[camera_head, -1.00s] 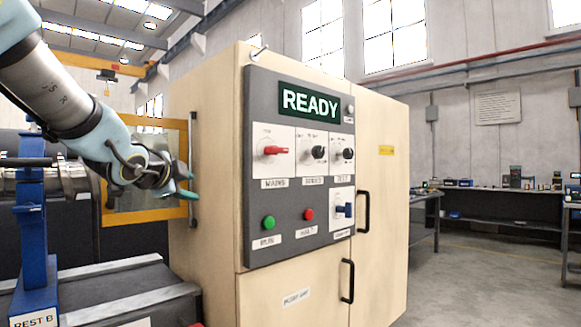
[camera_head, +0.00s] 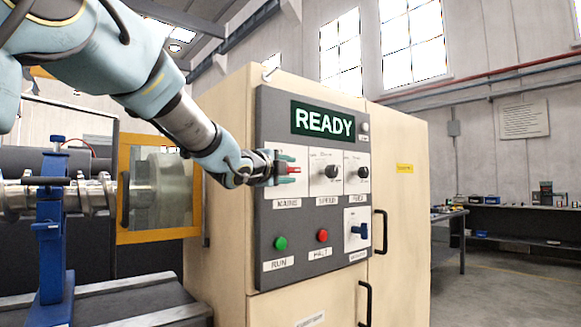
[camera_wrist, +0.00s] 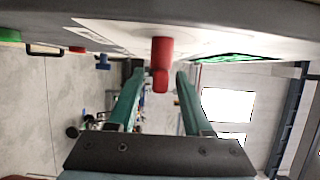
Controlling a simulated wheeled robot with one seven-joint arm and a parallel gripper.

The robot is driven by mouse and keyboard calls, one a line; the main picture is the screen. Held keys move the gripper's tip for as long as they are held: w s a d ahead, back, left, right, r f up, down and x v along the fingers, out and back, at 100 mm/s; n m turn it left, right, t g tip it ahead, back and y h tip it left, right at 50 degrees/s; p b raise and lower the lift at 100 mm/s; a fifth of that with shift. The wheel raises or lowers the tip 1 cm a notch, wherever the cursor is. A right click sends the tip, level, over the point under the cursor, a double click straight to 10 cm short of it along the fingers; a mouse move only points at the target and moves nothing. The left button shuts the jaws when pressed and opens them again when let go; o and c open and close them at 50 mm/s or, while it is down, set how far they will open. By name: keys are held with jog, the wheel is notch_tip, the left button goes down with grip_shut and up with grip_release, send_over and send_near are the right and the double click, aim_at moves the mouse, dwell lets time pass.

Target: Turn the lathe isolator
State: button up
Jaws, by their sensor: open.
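The red rotary handle (camera_head: 293,170) sits on a white plate labelled "MAINS" at the upper left of the grey control panel (camera_head: 268,120). It points sideways to the right. My gripper (camera_head: 298,169) is at this handle, open, with one green finger above it and one below. In the wrist view the red handle (camera_wrist: 161,62) stands between the tips of my two green fingers (camera_wrist: 160,78), with a gap visible on both sides. The panel's green display reads "READY".
Two black knobs (camera_head: 331,171) sit to the right of the red handle. Below are a green button (camera_head: 280,243), a red button (camera_head: 322,235) and a blue handle (camera_head: 358,231). A yellow-framed guard (camera_head: 160,238) and a blue rest (camera_head: 52,225) stand left of the cabinet.

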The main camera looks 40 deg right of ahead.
jog(key=shift+w+d, duration=0.2)
jog(key=shift+d, duration=0.35)
grip_shut()
